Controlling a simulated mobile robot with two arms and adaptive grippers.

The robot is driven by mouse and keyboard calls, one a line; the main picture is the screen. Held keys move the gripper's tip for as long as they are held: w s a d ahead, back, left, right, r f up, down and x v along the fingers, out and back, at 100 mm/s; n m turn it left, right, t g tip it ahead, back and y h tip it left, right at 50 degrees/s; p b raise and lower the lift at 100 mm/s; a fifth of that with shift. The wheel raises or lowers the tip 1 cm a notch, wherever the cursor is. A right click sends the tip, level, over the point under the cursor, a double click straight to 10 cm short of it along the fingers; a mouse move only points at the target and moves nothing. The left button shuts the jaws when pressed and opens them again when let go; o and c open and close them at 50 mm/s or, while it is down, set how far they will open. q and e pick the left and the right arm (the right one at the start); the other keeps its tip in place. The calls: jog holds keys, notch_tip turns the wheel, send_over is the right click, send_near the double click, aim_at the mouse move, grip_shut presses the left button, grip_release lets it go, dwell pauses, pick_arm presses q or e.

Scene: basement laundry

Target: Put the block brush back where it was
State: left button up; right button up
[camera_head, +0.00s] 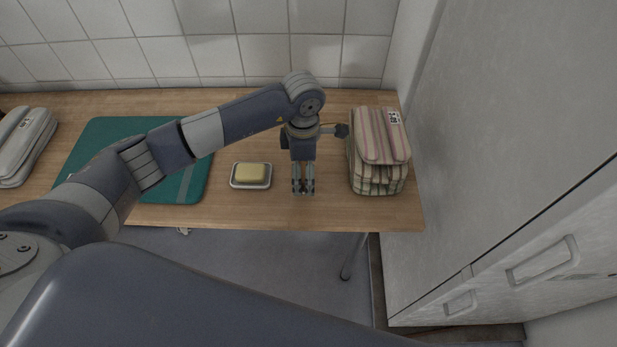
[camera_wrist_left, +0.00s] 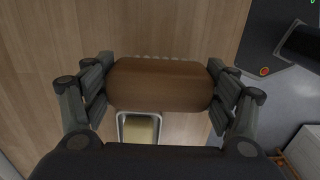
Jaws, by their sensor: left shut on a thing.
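The block brush (camera_wrist_left: 160,85) has a brown, rounded wooden back. In the left wrist view it spans the gap between the fingers of my left gripper (camera_wrist_left: 160,88), with a row of pale bristles just showing beyond its edge. My left gripper (camera_head: 303,188) is shut on it. In the head view the gripper points down over the wooden table (camera_head: 330,215), between the soap dish and the striped cloths. I cannot make out the brush in the head view, and I cannot tell whether it touches the table. My right gripper is not in view.
A soap dish (camera_head: 236,186) with yellow soap (camera_head: 251,172) stands left of the gripper. A teal mat (camera_head: 110,135) lies further left, with folded grey cloth (camera_head: 22,145) beyond. Folded striped cloths (camera_head: 379,150) stand close on the right, near a pale cabinet (camera_head: 480,150).

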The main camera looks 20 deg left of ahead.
pick_arm(q)
jog(key=shift+w+d+f, duration=0.1)
jog(key=shift+w+d, duration=0.1)
jog(key=shift+w, duration=0.55)
notch_tip(320, 180, down, 4)
jog(key=shift+r+b, duration=0.2)
jog(key=shift+b, duration=0.95)
jog(key=shift+r, duration=0.1)
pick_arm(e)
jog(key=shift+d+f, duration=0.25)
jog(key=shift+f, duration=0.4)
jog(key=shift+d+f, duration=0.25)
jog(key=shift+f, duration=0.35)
pick_arm(q)
jog(key=shift+f, duration=0.2)
jog(key=o, duration=0.8)
jog(key=shift+o, duration=1.2)
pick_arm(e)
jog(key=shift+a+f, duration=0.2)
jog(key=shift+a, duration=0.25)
pick_arm(q)
jog(key=shift+r, duration=0.15)
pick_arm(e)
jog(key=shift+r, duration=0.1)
